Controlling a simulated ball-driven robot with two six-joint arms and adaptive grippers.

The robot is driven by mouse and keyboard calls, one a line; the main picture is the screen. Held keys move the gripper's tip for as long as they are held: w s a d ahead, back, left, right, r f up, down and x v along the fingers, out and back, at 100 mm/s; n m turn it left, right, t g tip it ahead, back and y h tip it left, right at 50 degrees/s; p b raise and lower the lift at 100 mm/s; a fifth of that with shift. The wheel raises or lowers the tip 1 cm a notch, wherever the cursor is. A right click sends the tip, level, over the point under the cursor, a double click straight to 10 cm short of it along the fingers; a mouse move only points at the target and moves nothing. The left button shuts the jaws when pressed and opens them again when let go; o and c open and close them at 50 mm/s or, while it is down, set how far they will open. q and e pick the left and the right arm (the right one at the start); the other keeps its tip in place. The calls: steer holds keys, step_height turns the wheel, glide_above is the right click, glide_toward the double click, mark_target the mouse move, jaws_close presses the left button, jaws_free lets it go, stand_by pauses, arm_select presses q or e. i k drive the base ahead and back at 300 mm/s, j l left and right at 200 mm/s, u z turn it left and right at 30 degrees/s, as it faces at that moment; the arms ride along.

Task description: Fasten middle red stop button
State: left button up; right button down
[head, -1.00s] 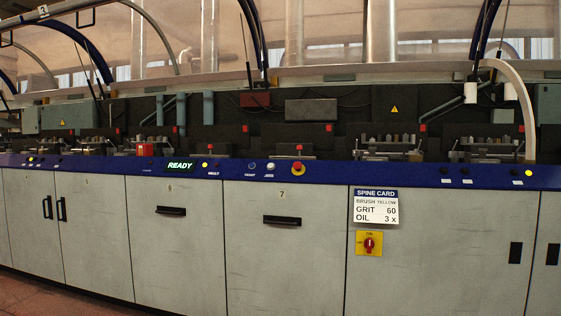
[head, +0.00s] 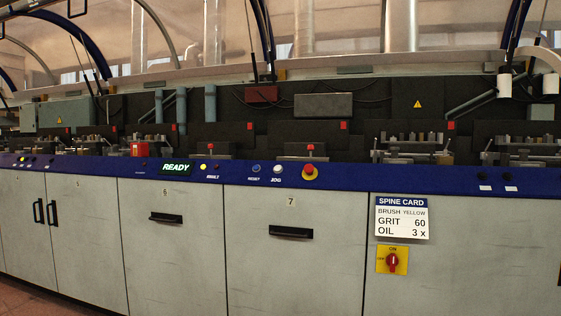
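A red mushroom-shaped stop button (head: 309,169) on a yellow ring sits on the blue control rail (head: 340,175), above the grey cabinet door marked 7. To its left on the rail are a white button labelled JOG (head: 278,169) and a dark button labelled RESET (head: 256,169). Neither of my grippers shows in the head view.
A spine card (head: 402,218) hangs on the right cabinet front, above a red rotary switch on a yellow plate (head: 392,260). Grey cabinet doors with dark handles (head: 291,232) line the front. Floor (head: 30,305) shows at the lower left.

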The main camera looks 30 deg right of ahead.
mark_target(307, 168)
steer(key=i+l, duration=0.35)
steer(key=i+l+u, duration=0.1)
steer(key=i+l, duration=0.25)
steer(key=l, duration=0.15)
steer(key=i+l+u, duration=0.1)
steer(key=i+l, duration=0.5)
steer(key=l, duration=0.3)
